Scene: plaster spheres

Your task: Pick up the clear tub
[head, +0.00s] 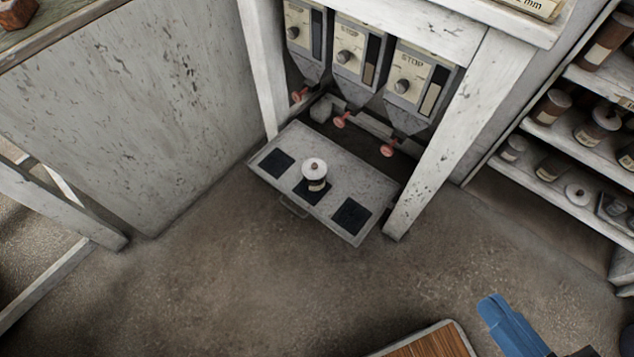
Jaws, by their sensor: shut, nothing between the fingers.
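My gripper (493,308) shows as a blue shape at the lower right. It is shut and empty, well apart from the tub, to its lower right in the picture.
The grey tray (270,186) sits under several dispensers (405,85) with red knobs, between white posts (450,125). Shelves (545,135) with several labelled jars stand at the right. A wooden-topped surface (435,345) shows at the bottom. The floor before the tray is clear.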

